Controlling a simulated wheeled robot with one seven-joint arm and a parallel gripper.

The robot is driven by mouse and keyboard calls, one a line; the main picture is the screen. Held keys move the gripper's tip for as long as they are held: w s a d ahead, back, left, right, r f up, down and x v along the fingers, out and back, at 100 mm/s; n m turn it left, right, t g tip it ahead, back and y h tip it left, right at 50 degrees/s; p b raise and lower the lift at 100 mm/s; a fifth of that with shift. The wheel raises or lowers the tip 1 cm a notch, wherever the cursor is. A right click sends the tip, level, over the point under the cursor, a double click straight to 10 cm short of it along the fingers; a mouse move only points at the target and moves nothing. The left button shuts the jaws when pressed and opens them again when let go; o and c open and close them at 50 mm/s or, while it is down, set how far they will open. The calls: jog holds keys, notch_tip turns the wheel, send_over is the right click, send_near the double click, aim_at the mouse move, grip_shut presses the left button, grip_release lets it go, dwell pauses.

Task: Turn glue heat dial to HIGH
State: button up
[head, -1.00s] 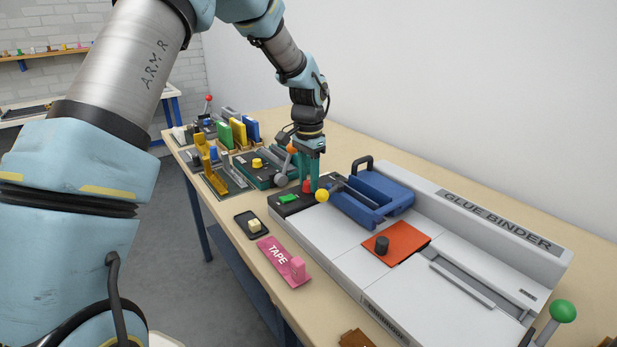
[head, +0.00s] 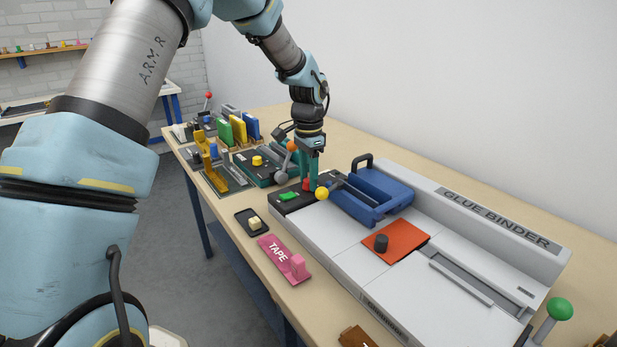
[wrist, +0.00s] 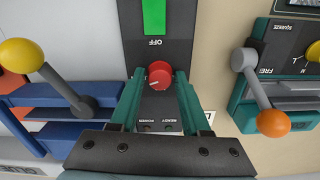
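The red dial (wrist: 160,75) sits on a black panel (wrist: 165,101) at the far end of the glue binder (head: 331,225), and its pale pointer mark faces lower left in the wrist view. In the head view the dial (head: 307,184) shows at the fingertips. My gripper (wrist: 161,72) points down at the panel. Its two teal fingers are on either side of the dial, and I see no clear gap between them and it. In the head view my gripper (head: 311,178) stands over the panel.
A green switch (wrist: 154,14) is beside the dial, near the OFF label. A yellow-knobbed lever (head: 322,193) and the blue clamp (head: 378,200) stand close by. An orange-ended lever (wrist: 273,123) is on the other side. A pink tape dispenser (head: 275,252) lies in front.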

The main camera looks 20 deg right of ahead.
aim_at(308, 180)
jog(key=o, duration=0.3)
notch_tip(308, 180, up, 11)
jog(key=shift+f+b, duration=0.1)
jog(key=shift+b, duration=1)
jog(key=a+f+n, duration=0.3)
jog(key=a+n, duration=0.5)
jog(key=a, duration=1.3)
jog(key=s+a+f+n, duration=0.1)
jog(key=s+a+n, duration=0.1)
jog(key=a, duration=0.3)
jog(key=s+a+f+n+t, duration=0.1)
jog(key=s+a+n, duration=0.2)
jog(key=s+a, duration=0.2)
jog(key=s+a+f+n, duration=0.2)
jog(key=s+a+n, duration=0.1)
jog(key=s+a, duration=0.1)
jog(key=shift+a+f+t, duration=0.1)
jog(key=shift+a+t, duration=0.2)
jog(key=shift+a, duration=0.55)
